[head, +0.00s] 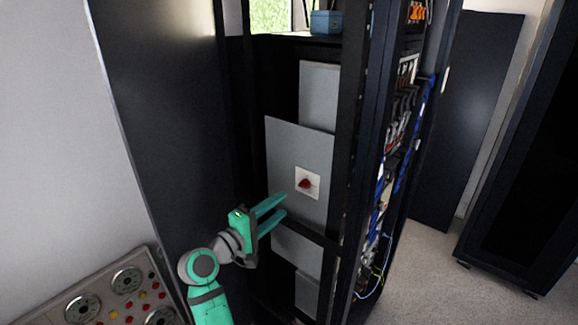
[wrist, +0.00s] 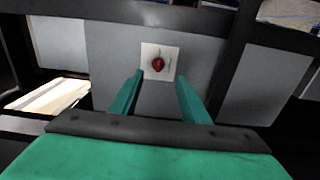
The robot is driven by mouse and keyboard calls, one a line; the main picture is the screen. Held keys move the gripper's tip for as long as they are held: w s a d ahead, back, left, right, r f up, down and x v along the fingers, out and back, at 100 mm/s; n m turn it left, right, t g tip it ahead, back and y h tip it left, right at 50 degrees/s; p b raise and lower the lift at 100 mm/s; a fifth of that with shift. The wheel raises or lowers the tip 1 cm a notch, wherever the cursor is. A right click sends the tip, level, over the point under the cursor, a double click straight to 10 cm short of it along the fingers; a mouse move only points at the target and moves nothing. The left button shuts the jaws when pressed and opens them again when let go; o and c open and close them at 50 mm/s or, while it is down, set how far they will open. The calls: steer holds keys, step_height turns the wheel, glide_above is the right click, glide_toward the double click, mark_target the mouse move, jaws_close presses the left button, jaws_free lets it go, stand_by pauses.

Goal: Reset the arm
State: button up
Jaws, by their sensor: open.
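My gripper (head: 277,209) is green with two long fingers, open and empty. In the head view it points right toward a grey panel (head: 287,143) inside a tall black cabinet. A red knob (head: 305,183) on a small white plate (head: 313,176) sits on that panel, to the upper right of the fingertips. In the wrist view the red knob (wrist: 158,64) lies ahead, between the lines of the two fingers (wrist: 159,82). The fingers appear apart from the knob; the exact gap to the panel cannot be told.
The black cabinet's frame (head: 352,150) and a dark crossbar (head: 304,232) edge the grey panel. Blue cables (head: 402,165) run along its right side. A control panel with dials (head: 105,295) stands at lower left. Open floor (head: 425,275) lies at right. A blue box (head: 325,22) sits higher up.

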steer(key=s+f+n+y, duration=0.1)
steer(key=s+f+y, duration=0.15)
steer(key=f, duration=0.65)
steer(key=s+f+y, duration=0.2)
steer(key=s+f, duration=0.1)
steer(key=f, duration=0.5)
steer(key=s+d+f+m+y, duration=0.15)
steer(key=s+f+y, duration=0.25)
steer(key=s+f, duration=1)
steer(key=s+d+f+m+y, duration=0.2)
steer(key=s+m+y, duration=0.15)
steer(key=s, duration=1.55)
steer(key=s+d+r+m, duration=0.1)
steer(key=s+r+m, duration=0.2)
steer(key=s, duration=0.3)
steer(key=s+d+r+m+h, duration=0.1)
steer(key=s+d+r+m, duration=0.1)
steer(key=s+r, duration=0.3)
steer(key=shift+s+d+m+t, duration=0.35)
steer(key=shift+s+m, duration=0.45)
steer(key=shift+s, duration=0.35)
steer(key=shift+r, duration=0.1)
